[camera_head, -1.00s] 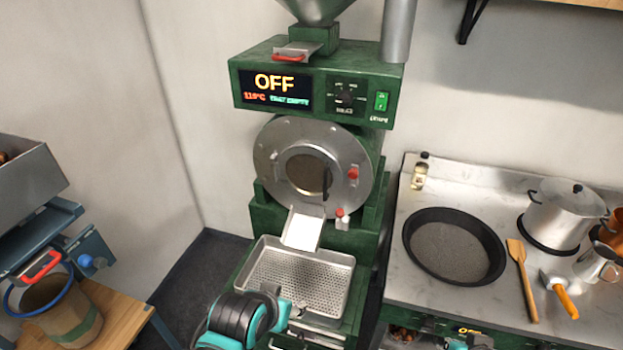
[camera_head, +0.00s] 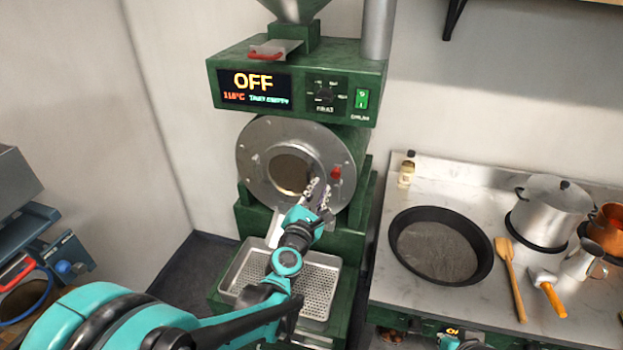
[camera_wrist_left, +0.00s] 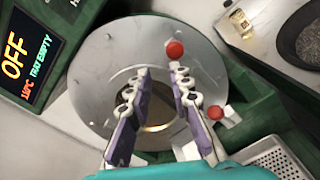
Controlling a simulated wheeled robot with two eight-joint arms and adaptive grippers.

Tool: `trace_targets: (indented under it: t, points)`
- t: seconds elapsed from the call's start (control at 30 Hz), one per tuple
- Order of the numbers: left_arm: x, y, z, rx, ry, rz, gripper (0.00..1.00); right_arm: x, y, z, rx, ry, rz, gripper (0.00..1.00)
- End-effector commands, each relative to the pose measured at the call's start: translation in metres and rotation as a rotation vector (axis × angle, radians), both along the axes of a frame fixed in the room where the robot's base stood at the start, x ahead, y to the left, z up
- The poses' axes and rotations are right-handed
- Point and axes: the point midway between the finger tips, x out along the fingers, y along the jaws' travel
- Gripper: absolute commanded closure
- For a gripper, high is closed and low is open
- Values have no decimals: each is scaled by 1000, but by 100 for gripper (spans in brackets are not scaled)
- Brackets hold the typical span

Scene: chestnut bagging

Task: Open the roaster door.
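The roaster door (camera_head: 262,150) is a round steel plate with a dark window (camera_head: 290,174), on the front of the green roaster (camera_head: 225,110); it looks closed. A red knob (camera_head: 336,173) sits on its right side. In the left wrist view the door (camera_wrist_left: 100,60) fills the middle, with its red knob (camera_wrist_left: 175,50) just beyond the fingertips. A second red knob (camera_wrist_left: 218,112) is lower right. My left gripper (camera_head: 318,185) is in front of the door's lower right; its fingers (camera_wrist_left: 160,72) are apart and empty. Contact with the knob is not visible.
A perforated tray (camera_head: 236,272) lies below the door, partly hidden by my left arm. A counter (camera_head: 390,190) at right holds a black pan (camera_head: 488,255), pot (camera_head: 548,218) and wooden spatula (camera_head: 514,280).

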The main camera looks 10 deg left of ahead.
Motion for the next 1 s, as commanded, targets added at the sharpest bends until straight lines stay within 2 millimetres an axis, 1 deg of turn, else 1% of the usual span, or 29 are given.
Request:
trace_targets:
  t: [0.03,0.1,0.2,0.3,0.37,0.47,0.6,0.73,0.9,1.0]
  points:
    - [9,11,-11,-147,-9,50,80,0,0,-1,0,0,0,100]
    - [16,25,-24,-327,-19,111,80,0,0,-2,0,0,0,100]
    - [21,38,-39,-500,-28,170,80,0,0,-2,0,0,0,100]
    - [24,45,-47,-580,-33,199,80,0,0,-3,0,0,0,100]
    - [28,47,-49,-595,-34,205,80,0,0,-3,0,0,0,100]
    - [40,49,-49,-596,-34,205,80,0,0,-6,0,0,0,100]
    - [64,52,-49,-594,-34,202,80,0,0,-10,0,0,0,100]
    - [84,56,-49,-592,-34,203,80,0,0,-13,0,0,0,100]
    - [98,58,-48,-591,-34,202,80,0,0,-15,0,0,0,100]
    - [100,58,-48,-591,-33,202,80,0,0,-15,0,0,0,100]
